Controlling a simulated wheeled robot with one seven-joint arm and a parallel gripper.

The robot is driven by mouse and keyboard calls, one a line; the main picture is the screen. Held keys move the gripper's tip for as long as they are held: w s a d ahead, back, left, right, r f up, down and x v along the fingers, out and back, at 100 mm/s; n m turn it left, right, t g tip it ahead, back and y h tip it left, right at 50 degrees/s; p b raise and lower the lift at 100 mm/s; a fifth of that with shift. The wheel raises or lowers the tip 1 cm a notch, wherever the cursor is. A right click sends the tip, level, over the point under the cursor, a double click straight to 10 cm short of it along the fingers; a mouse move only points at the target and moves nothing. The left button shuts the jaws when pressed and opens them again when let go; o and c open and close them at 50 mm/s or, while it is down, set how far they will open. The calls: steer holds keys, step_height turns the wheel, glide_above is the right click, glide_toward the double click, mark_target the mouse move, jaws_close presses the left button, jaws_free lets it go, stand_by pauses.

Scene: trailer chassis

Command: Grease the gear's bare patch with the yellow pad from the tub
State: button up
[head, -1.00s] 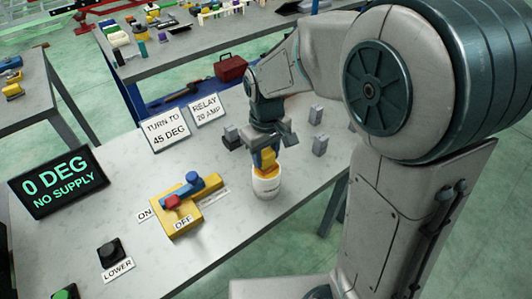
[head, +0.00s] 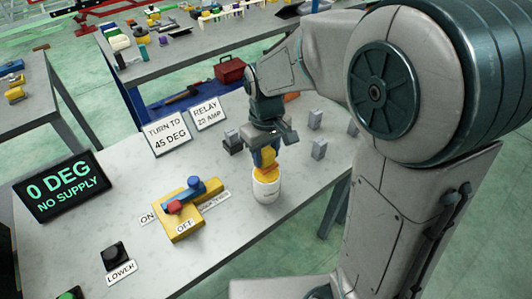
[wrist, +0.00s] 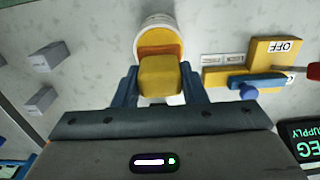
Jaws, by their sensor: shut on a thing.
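My gripper (head: 266,155) is shut on the yellow pad (wrist: 160,76), which sits between the blue fingers in the wrist view. The white tub (head: 266,188) stands on the grey table below it, with orange-yellow grease showing inside its rim. In the head view the pad's lower part is at the tub's mouth; I cannot tell how deep it reaches. The tub also shows behind the pad in the wrist view (wrist: 160,22). I cannot make out the gear or its bare patch in either view.
A yellow switch box (head: 184,224) with a blue lever and OFF label stands left of the tub. A display (head: 62,187) reads "0 DEG NO SUPPLY". Signs read "TURN TO 45 DEG" (head: 168,137) and "RELAY 25 AMP". Several grey blocks (head: 319,149) stand behind my gripper.

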mark_target(266, 150)
steer(key=shift+r+p, duration=1.4)
steer(key=shift+r, duration=0.85)
